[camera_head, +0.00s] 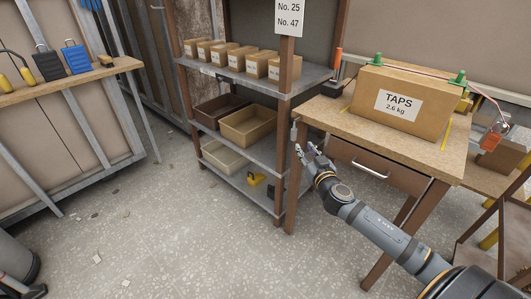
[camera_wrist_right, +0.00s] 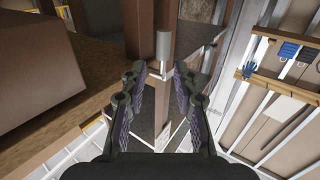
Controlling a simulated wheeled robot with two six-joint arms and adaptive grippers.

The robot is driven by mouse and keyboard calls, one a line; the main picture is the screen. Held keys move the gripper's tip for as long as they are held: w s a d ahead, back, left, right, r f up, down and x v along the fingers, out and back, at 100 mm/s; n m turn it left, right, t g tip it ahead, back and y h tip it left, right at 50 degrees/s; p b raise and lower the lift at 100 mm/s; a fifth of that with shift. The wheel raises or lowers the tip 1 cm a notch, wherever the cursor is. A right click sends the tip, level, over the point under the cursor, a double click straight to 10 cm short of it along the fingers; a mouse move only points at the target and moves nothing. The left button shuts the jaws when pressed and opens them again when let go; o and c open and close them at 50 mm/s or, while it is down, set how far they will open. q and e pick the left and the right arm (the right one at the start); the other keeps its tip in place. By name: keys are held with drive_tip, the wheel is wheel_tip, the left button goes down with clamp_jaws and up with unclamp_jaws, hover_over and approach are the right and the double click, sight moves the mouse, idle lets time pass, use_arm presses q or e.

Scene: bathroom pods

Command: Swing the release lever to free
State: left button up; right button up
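My right gripper (camera_head: 307,149) is at the front left corner of the wooden table, beside a post. In the right wrist view its two fingers (camera_wrist_right: 160,80) are apart with nothing held between them. A small grey cylindrical handle (camera_wrist_right: 163,45) on a thin rod shows just beyond the fingertips; it also shows in the head view (camera_head: 294,131). An upright orange-handled lever (camera_head: 338,60) stands on a dark base at the table's back left. I cannot tell which is the release lever. A cardboard box (camera_head: 430,116) labelled TAPS has a thin red strap over it. My left gripper is out of view.
Shelves (camera_head: 262,82) with several small boxes and trays stand left of the table (camera_head: 345,121). A drawer handle (camera_head: 370,169) sticks out under the tabletop. An orange-red fitting (camera_head: 491,140) hangs at the strap's right end.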

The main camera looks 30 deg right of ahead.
sight(295, 133)
drive_tip(key=w, duration=0.1)
drive_tip(key=w+r, duration=0.1)
drive_tip(key=w, duration=0.1)
drive_tip(key=shift+w+d+p, duration=0.15)
drive_tip(key=shift+w+p, duration=0.15)
drive_tip(key=p+x, duration=0.1)
drive_tip(key=x, duration=0.5)
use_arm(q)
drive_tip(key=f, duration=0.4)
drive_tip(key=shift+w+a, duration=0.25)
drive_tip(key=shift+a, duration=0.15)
use_arm(e)
drive_tip(key=shift+w+f, duration=0.1)
drive_tip(key=shift+w, duration=0.35)
clamp_jaws()
